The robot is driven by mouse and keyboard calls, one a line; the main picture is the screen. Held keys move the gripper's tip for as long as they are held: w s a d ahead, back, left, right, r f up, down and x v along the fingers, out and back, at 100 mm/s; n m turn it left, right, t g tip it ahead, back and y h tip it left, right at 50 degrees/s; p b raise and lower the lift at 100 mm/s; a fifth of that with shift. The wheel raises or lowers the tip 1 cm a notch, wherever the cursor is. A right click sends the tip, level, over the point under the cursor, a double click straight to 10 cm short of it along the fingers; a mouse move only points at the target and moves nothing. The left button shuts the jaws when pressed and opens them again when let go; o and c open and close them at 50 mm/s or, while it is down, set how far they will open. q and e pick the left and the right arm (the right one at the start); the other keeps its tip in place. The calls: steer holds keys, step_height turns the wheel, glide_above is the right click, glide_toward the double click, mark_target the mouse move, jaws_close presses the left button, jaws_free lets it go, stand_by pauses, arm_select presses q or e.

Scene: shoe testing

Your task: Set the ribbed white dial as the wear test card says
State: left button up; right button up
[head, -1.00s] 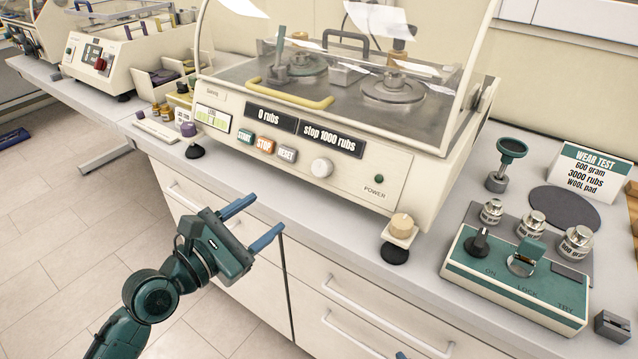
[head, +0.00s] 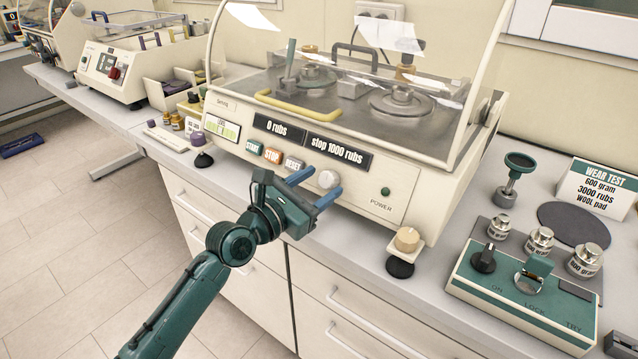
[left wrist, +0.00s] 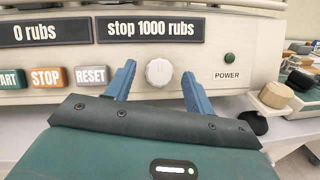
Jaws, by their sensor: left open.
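The ribbed white dial (head: 328,179) is on the front panel of the cream rub tester, below the display (head: 337,149) reading "stop 1000 rubs". It also shows in the left wrist view (left wrist: 159,72). My left gripper (head: 316,188) is open in front of the panel. In the left wrist view its blue fingers (left wrist: 158,85) stand either side of the dial, apart from it, with nothing between them. The wear test card (head: 597,188) at the right reads 600 gram, 3000 rubs, wool pad. My right gripper is not in view.
START, STOP and RESET buttons (head: 272,155) are left of the dial, and a green power button (head: 385,191) is right. A green-topped box (head: 525,290) and small weights (head: 540,240) are on the right.

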arm_select(q)
steer(key=shift+w+d, duration=0.2)
steer(key=shift+w, duration=0.05)
steer(key=shift+c, duration=0.4)
steer(key=c, duration=0.9)
